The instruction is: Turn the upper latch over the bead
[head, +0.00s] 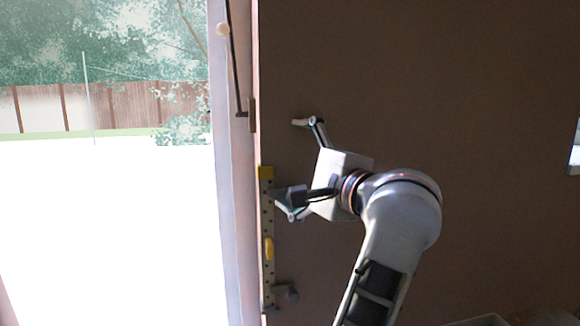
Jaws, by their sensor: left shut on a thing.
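The bead (268,221) is a narrow, pale upright strip with dark holes, at the left edge of the brown wall. It has a yellow end at the top and a yellow piece lower down. My left gripper (289,204) is just right of its upper part, shut on the upper latch (282,194). The jaws and their shadow hide most of that latch. I cannot tell how far it reaches across the bead. The lower latch (287,294) is a grey piece with a round knob near the bead's lower end. My right gripper is out of view.
The brown wall (470,110) is broad and clear to the right. A pale frame (236,190) and a bright opening with a fence (110,104) lie to the left. A lever-like piece (309,123) shows above my gripper.

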